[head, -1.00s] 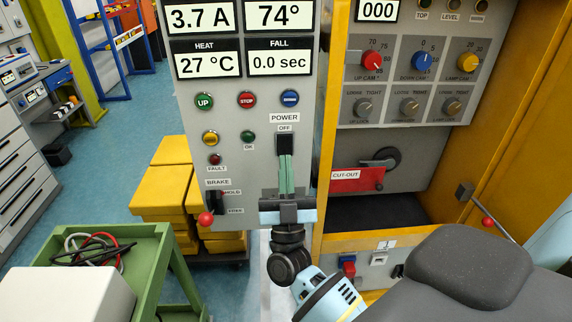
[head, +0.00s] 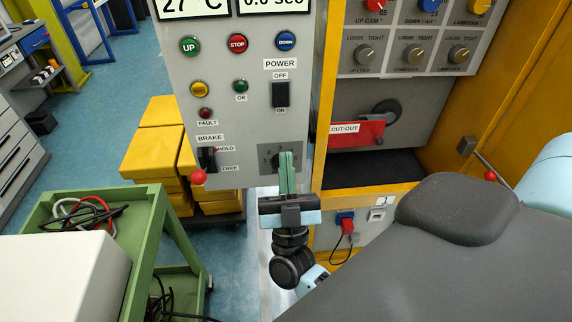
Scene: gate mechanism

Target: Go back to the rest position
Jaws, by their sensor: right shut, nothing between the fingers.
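My right gripper (head: 287,172) is in the middle of the head view, its green fingers pointing up and held together with nothing between them. It stands in front of the lower part of the grey control panel (head: 228,120) and partly hides a rotary selector with numbers around it. I cannot tell whether the fingertips touch the panel. The black power switch (head: 280,94) is uncovered above the fingertips, between its OFF and ON labels. My left gripper is not in the picture.
A green cart (head: 150,215) with cables and a white box (head: 65,280) stands at the lower left. Yellow blocks (head: 155,150) are stacked behind it. A yellow cabinet frame (head: 500,70) and a red-knobbed lever (head: 489,175) are at the right. Blue floor is open at the left.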

